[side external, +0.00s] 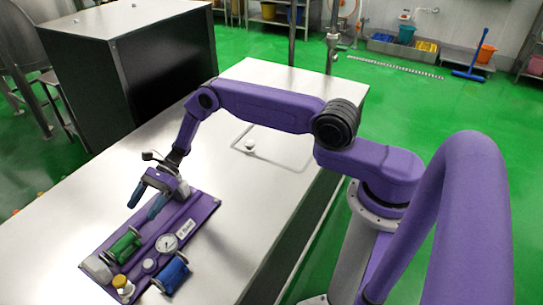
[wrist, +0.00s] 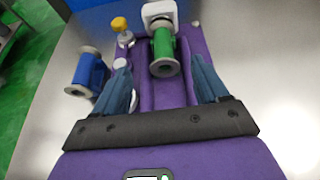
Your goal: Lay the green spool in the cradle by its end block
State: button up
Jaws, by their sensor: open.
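The green spool (side external: 125,245) lies lengthwise on the purple board, its far end close to the pale end block (side external: 96,268). In the wrist view the green spool (wrist: 163,45) lies in line with the raised purple strips, and the white end block (wrist: 159,14) is just beyond it. Whether spool and block touch, and whether it rests fully down in the cradle, I cannot tell. My gripper (side external: 143,208) is open and empty above the board, back from the spool's near end. Its two blue fingers show widely apart in the wrist view (wrist: 160,68).
The purple board (side external: 205,206) lies on a steel table (side external: 222,235). A blue spool (side external: 172,272), a round gauge (side external: 166,243) and a yellow-capped fitting (side external: 121,284) are close by. A dark cabinet (side external: 165,80) stands behind. The table to the right is mostly clear.

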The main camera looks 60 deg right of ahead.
jog(key=s+a+r+n+g+h, duration=0.3)
jog(key=s+r+n+g+h, duration=0.35)
jog(key=s+r+n, duration=1.1)
jog(key=s+d+r+n+t+h, duration=0.3)
jog(key=s+d+n, duration=0.3)
jog(key=s, duration=0.6)
jog(key=s+d+r+n+t+h, duration=0.3)
jog(key=s+d+n, duration=0.4)
jog(key=s+d, duration=0.4)
notch_tip(320, 180, up, 2)
jog(key=shift+s+r+t, duration=0.15)
jog(key=shift+s+t, duration=0.3)
jog(key=shift+s, duration=0.15)
